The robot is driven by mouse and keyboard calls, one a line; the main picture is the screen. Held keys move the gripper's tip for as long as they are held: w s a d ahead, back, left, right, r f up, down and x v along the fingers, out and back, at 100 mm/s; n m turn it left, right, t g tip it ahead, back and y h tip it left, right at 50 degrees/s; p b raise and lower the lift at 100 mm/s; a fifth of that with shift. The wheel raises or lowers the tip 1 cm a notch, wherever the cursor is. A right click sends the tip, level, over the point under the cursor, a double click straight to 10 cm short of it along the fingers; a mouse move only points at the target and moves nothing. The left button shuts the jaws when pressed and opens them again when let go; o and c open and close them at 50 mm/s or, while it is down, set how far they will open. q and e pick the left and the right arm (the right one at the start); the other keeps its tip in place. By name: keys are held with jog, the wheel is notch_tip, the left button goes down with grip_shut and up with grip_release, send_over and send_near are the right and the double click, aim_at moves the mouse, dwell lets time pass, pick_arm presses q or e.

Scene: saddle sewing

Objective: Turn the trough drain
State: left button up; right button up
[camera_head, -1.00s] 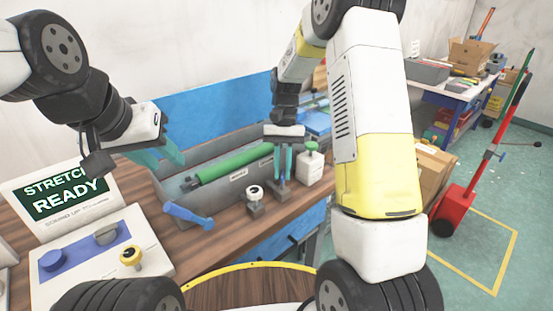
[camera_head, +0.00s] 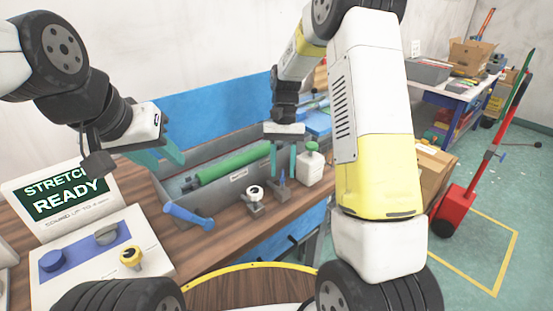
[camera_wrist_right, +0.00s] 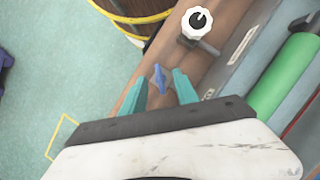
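The grey trough (camera_head: 225,201) stands on the wooden bench. At its right front is a small blue drain handle (camera_head: 282,180), which also shows in the right wrist view (camera_wrist_right: 158,79). My right gripper (camera_head: 283,176) is over it, open, with one teal finger on each side. In the right wrist view gaps show between the handle and both fingers of the right gripper (camera_wrist_right: 159,86). My left gripper (camera_head: 160,153) is open and empty above the left end of the trough.
A green roller (camera_head: 233,163) lies in the trough. A control panel (camera_head: 85,262) with a READY screen (camera_head: 65,197) stands at left.

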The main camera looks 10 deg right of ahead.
jog(key=v, duration=0.7)
jog(key=shift+r, duration=0.1)
jog(key=s+d+r+n+t+y, duration=0.1)
jog(key=s+r+t, duration=0.2)
jog(key=s+r, duration=0.2)
jog(key=s+d+r+n+t, duration=0.1)
jog(key=s+d+r+t, duration=0.1)
jog(key=s+r, duration=0.4)
jog(key=s+n+t, duration=0.1)
jog(key=s+t, duration=0.4)
jog(key=s, duration=0.5)
jog(key=shift+s+r+t, duration=0.3)
jog(key=shift+s, duration=0.05)
jog(key=shift+d, duration=0.1)
dwell(4.7)
